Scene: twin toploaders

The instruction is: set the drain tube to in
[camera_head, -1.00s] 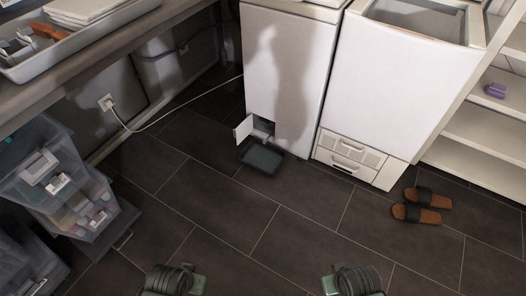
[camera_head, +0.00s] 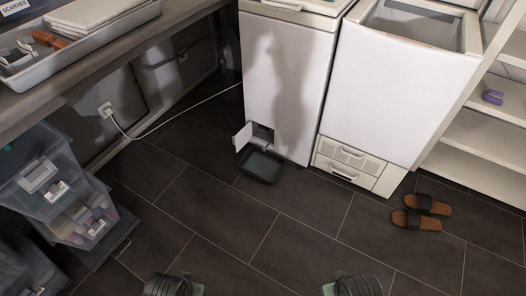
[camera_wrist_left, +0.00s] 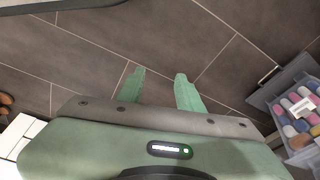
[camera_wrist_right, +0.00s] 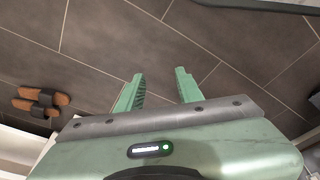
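The left white toploader (camera_head: 283,85) has a small open hatch (camera_head: 262,136) low on its front, its little door (camera_head: 243,137) swung out to the left. A dark shallow tray (camera_head: 261,166) lies on the floor below the hatch. The drain tube cannot be made out at this distance. My left gripper (camera_wrist_left: 158,72) is open and empty over bare floor in the left wrist view. My right gripper (camera_wrist_right: 159,74) is also open and empty over the floor. In the head view only parts of my arms show at the bottom edge, well short of the toploaders.
A second toploader (camera_head: 398,90) with an open top stands to the right, with a closed panel (camera_head: 348,162) at its base. Brown sandals (camera_head: 420,213) lie on the floor before it. Clear bins (camera_head: 50,185) stand at left under a counter. The middle floor is clear.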

